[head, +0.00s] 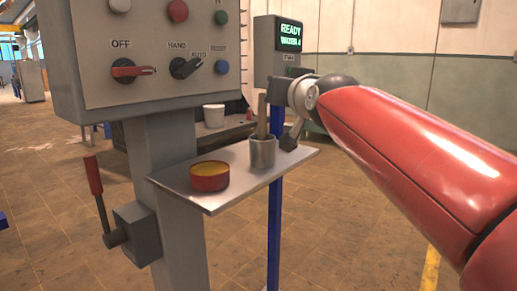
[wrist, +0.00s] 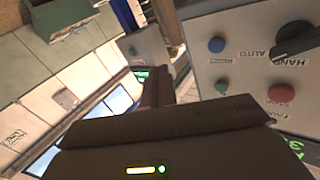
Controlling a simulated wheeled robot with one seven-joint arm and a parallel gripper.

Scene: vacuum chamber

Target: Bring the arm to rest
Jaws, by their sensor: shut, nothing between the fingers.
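My red arm (head: 415,160) reaches in from the right in the head view, its wrist end beside the control panel and above the small shelf. My gripper (wrist: 158,85) shows in the wrist view as dark fingers beyond a broad dark body with a lit yellow-green bar. It is shut and empty. The grey control panel (head: 150,90) stands left of my wrist in the head view. In the wrist view the panel (wrist: 240,75) appears upside down at the right, apart from the fingers. The fingertips are hard to make out in the head view.
A red-handled lever (head: 94,175) sticks up at the left. A green-lit display (head: 289,34) stands behind. The floor at right is clear.

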